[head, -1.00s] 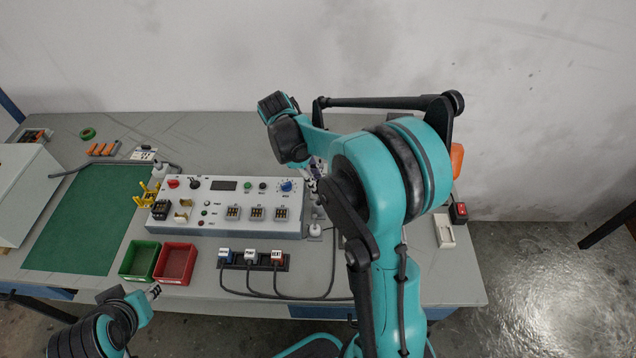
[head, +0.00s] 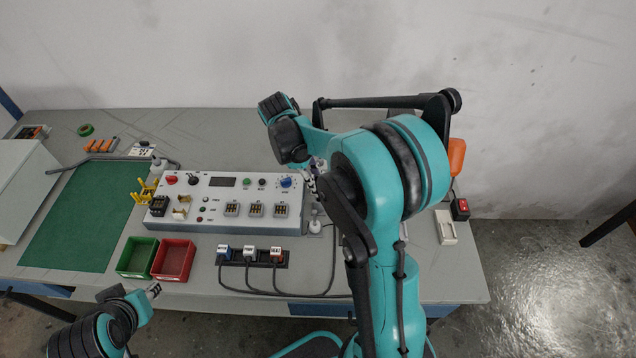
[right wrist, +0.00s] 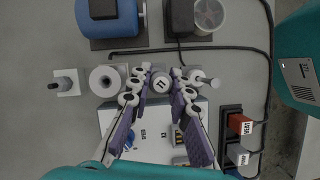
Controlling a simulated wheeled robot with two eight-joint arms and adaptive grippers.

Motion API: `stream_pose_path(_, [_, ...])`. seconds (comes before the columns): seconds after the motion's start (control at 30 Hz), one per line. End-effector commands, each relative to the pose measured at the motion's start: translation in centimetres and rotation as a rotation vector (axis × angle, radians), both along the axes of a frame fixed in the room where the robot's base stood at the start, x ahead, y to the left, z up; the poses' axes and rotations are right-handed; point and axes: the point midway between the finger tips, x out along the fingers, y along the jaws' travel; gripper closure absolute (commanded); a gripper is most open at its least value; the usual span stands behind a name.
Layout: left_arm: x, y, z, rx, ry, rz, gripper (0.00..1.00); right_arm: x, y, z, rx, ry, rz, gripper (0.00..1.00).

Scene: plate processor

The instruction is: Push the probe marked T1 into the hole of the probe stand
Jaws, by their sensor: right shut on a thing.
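In the right wrist view, a round white cap with a dark mark that looks like T1, the probe (right wrist: 160,82), sits between the fingertips of my right gripper (right wrist: 158,92). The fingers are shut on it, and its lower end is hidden. A pale round ring with a dark centre (right wrist: 105,81) lies just left of the fingers; I cannot tell for sure whether it is the probe stand. In the head view my right arm mostly hides the right gripper (head: 312,172). My left gripper (head: 152,291) is at the table's front left, too small to read.
The white control panel (head: 225,205) stands beside my right gripper. Labelled plugs with cables sit in a black holder (head: 235,261). A green bin (head: 123,273) and a red bin (head: 160,275) are at the front. The green mat (head: 70,225) is clear.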

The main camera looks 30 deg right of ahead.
Motion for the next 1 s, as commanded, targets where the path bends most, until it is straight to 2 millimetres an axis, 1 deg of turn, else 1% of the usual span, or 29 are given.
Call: stream_pose_path(1.0, [0.0, 0.0, -1.5, 0.0, 0.0, 0.0, 0.68, 0.0, 0.0, -2.1, 0.0, 0.0, 0.0, 1.0])
